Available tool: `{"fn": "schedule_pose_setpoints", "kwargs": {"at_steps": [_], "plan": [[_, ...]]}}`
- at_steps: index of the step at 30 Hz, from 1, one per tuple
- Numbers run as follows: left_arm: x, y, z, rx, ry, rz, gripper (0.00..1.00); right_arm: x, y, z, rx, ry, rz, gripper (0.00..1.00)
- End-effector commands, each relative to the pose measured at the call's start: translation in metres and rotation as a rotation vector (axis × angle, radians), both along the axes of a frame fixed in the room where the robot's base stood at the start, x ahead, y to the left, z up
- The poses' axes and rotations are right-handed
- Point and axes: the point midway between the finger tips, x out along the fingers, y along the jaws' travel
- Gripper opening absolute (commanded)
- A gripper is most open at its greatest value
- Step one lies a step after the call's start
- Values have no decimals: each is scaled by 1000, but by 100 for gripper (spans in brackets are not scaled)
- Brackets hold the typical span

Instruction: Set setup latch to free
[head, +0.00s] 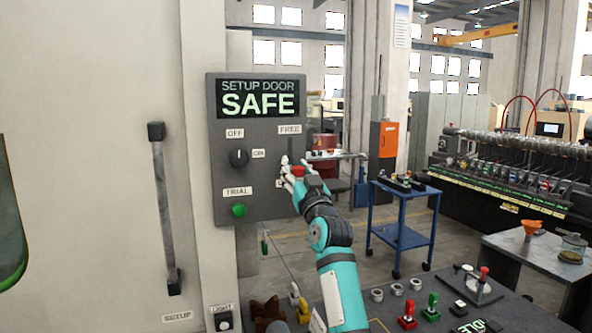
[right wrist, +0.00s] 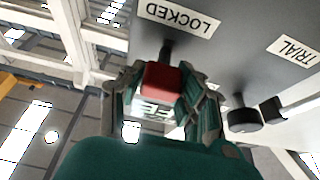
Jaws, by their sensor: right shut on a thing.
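The setup latch is a short dark lever with a red knob (head: 297,171) on the grey control panel (head: 262,200). It stands low, near the LOCKED label (right wrist: 178,18) and well below the FREE label (head: 290,129). My right gripper (head: 293,170) is shut on the red knob. In the right wrist view the red knob (right wrist: 161,80) sits between the two fingers, with the dark shaft running to the panel. In the head view my fingers partly hide the knob and the LOCKED label. The panel display (head: 258,98) reads SETUP DOOR SAFE. My left gripper is out of view.
A dark selector knob (head: 239,158) and a green button (head: 239,210) are left of the latch. A door with a long vertical handle (head: 162,210) is further left. A blue cart (head: 402,215) and a bench with small levers (head: 408,312) stand to the right.

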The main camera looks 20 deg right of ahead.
Motion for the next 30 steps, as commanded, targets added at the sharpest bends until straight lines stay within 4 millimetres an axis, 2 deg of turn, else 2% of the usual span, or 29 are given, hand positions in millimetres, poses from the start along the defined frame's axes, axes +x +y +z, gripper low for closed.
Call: {"fn": "schedule_pose_setpoints", "kwargs": {"at_steps": [5,12,22,23,28,30], "plan": [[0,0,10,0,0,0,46,0,0,16,-1,-2,1,0],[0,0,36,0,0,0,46,0,0,63,-1,-2,0,0],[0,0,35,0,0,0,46,-1,0,68,1,-7,-1,0],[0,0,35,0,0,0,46,-1,0,68,1,-8,-1,36],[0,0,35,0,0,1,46,-1,0,66,1,-5,-1,58],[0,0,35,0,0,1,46,0,0,66,0,-3,-1,58]]}}
